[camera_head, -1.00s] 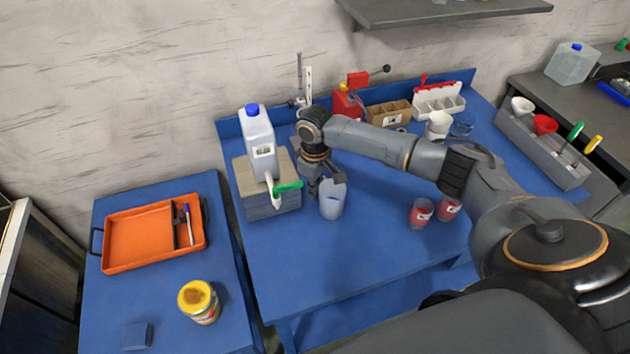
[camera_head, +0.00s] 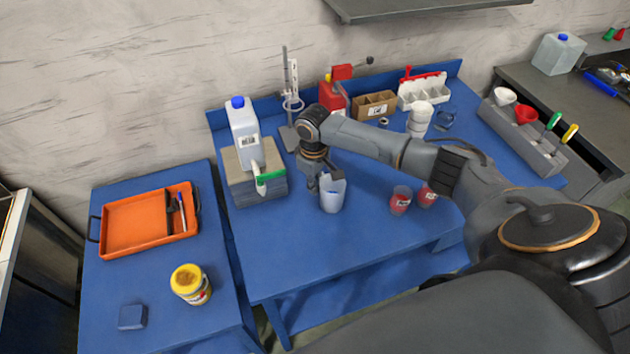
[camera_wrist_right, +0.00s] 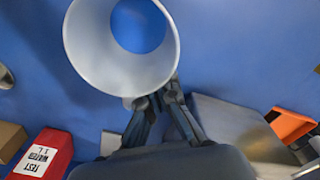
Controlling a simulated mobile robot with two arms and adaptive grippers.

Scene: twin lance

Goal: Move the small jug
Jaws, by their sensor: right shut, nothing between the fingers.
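The small jug (camera_head: 333,196) is a pale, translucent vessel on the blue table, right of the wooden block. In the right wrist view the jug (camera_wrist_right: 85,50) shows its wide open mouth and round blue bottom; it looks empty. My right gripper (camera_head: 324,183) is at the jug's upper far-left side. In the right wrist view the right gripper (camera_wrist_right: 158,100) has its fingertips together at the near rim. They look very close to the wall; whether they touch it I cannot tell. The fingers are shut with nothing between them. My left gripper is not in view.
A ring stand (camera_head: 291,104) is behind. The table front is clear.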

